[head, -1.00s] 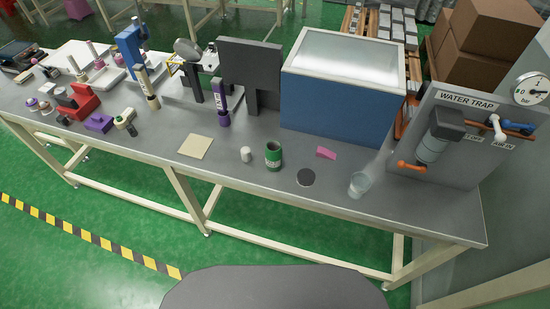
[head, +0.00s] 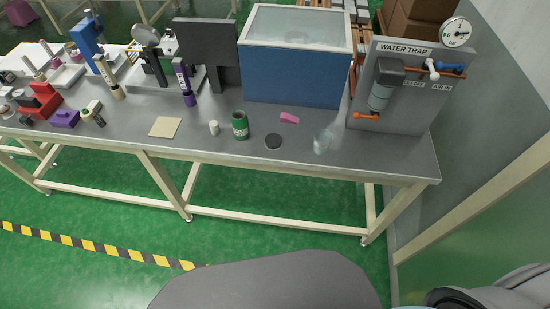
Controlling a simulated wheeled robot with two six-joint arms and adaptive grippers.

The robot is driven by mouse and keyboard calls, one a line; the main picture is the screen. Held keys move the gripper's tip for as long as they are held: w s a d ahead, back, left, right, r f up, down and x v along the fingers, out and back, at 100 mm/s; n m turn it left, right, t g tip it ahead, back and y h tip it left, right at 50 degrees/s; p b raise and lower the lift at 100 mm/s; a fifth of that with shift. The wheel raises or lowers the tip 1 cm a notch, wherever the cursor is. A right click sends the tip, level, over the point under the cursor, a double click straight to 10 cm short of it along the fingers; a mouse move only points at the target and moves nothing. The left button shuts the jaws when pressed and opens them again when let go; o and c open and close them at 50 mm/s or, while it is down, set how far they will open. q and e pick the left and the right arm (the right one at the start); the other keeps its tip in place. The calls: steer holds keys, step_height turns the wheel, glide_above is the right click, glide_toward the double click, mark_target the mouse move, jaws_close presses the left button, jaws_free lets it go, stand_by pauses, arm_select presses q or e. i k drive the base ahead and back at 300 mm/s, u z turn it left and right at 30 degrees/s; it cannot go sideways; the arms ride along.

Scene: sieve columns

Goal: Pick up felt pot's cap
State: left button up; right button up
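A green pot (head: 240,126) with a pale label band stands upright near the front edge of the bench, its top dark and seemingly open. A flat dark disc (head: 273,142) with a pale rim lies on the bench just right of it. A small white cylinder (head: 214,128) stands to the left of the pot. Which of these is the felt pot's cap I cannot tell for sure; the label is too small to read. Neither of my grippers shows in the head view.
A clear cup (head: 323,142) and a pink wedge (head: 290,118) stand right of the pot. A beige square sheet (head: 165,127) lies to the left. A blue box (head: 294,75) and the water trap panel (head: 408,85) stand behind. The bench (head: 345,165) is bare along its front right edge.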

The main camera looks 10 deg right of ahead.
mark_target(273, 141)
steer(key=k, duration=0.8)
steer(key=u, duration=0.75)
steer(key=i, duration=1.6)
steer(key=z, duration=0.8)
